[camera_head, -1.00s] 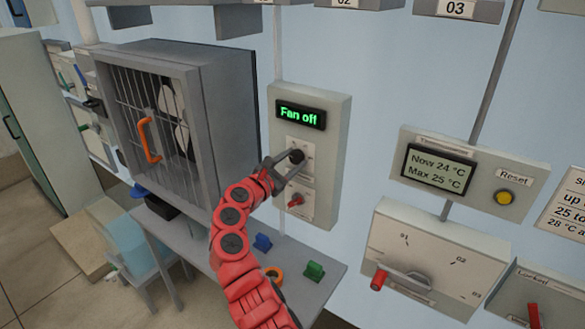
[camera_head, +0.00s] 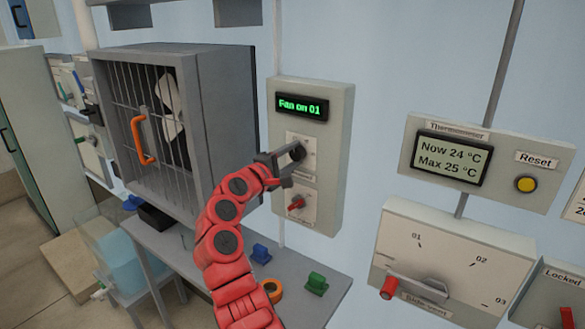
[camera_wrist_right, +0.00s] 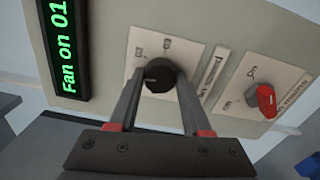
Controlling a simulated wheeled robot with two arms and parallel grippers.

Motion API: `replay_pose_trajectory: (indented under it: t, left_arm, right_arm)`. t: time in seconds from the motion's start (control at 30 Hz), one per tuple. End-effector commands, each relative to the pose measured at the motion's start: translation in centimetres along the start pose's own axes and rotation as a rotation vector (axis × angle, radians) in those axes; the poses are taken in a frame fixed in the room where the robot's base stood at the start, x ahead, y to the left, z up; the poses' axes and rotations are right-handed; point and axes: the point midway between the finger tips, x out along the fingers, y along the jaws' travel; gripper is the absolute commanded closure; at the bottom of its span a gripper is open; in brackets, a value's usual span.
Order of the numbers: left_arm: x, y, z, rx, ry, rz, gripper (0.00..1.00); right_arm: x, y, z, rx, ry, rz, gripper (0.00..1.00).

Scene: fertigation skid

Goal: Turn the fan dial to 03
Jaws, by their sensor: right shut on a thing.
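The fan control box (camera_head: 334,150) is on the wall, with a black display (camera_head: 301,107) that reads "Fan on 01". Below the display is a black round fan dial (camera_head: 297,152) on a white plate. My right gripper (camera_head: 286,160) is shut on the dial. In the right wrist view its two fingers hold the dial (camera_wrist_right: 159,75) from either side, and the display (camera_wrist_right: 65,45) is at the left. The marks on the dial's plate are too small to read surely. My left gripper is not in view.
A red switch (camera_head: 296,203) sits below the dial. The caged fan (camera_head: 165,125) is at the left. A shelf (camera_head: 225,270) below holds small blue and green parts and an orange ring. A thermometer box (camera_head: 487,160) and a vent panel (camera_head: 445,262) are at the right.

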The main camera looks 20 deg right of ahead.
Motion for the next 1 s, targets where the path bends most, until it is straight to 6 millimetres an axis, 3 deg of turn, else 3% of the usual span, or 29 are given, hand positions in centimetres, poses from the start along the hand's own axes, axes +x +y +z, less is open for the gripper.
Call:
replay_pose_trajectory:
  t: [0.03,0.3,1.0]
  left_arm:
    - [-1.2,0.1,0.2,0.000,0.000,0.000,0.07]
    - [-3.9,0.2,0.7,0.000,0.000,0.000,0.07]
    - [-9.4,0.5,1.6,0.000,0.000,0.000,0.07]
  right_arm:
    - [0.0,-0.7,-0.1,0.044,-0.001,-0.003,1.00]
    - [0.0,-0.6,-0.1,0.299,-0.001,-0.003,1.00]
    - [0.0,-0.3,0.0,0.963,-0.002,-0.003,1.00]
